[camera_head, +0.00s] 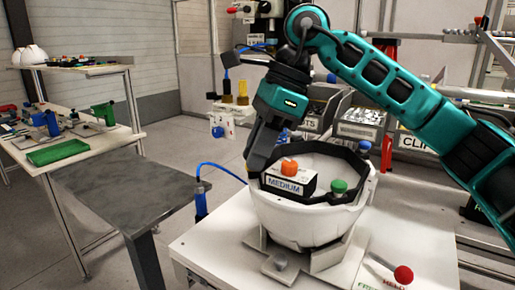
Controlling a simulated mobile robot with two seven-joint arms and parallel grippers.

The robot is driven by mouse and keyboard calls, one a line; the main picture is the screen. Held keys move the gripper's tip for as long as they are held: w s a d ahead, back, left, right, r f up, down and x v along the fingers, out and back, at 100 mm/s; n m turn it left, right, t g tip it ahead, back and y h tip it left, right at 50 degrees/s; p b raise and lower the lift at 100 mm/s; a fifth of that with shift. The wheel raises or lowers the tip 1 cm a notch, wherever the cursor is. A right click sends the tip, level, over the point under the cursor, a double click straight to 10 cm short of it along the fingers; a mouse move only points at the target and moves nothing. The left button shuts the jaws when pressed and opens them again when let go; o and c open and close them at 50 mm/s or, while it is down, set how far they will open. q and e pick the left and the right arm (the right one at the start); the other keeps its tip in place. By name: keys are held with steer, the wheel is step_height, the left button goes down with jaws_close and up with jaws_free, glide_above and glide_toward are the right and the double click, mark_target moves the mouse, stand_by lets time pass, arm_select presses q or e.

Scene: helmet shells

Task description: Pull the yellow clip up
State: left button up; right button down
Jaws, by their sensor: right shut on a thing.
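A white helmet shell (300,218) sits open side up in a stand on the white table. A dark band lines its rim. My right gripper (256,165) points down at the shell's left rim. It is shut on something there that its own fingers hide. I cannot make out a yellow clip at the shell. A white block marked MEDIUM with an orange knob (289,166) shows within the rim, right of the gripper. A green knob (338,186) is further right. My left gripper is not in view.
A red ball-topped piece (403,274) lies at the white table's (205,245) front right. A blue bottle-like tool (201,203) hangs at its left edge. Bins (358,125) stand behind. A grey bench (120,195) is at the left. My right arm crosses the upper right.

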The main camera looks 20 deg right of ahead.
steer(key=shift+r+p, duration=0.7)
steer(key=c, duration=1)
jaws_free()
steer(key=shift+f, duration=0.1)
steer(key=p+v, duration=0.1)
steer(key=v, duration=1.2)
steer(key=shift+a, duration=0.1)
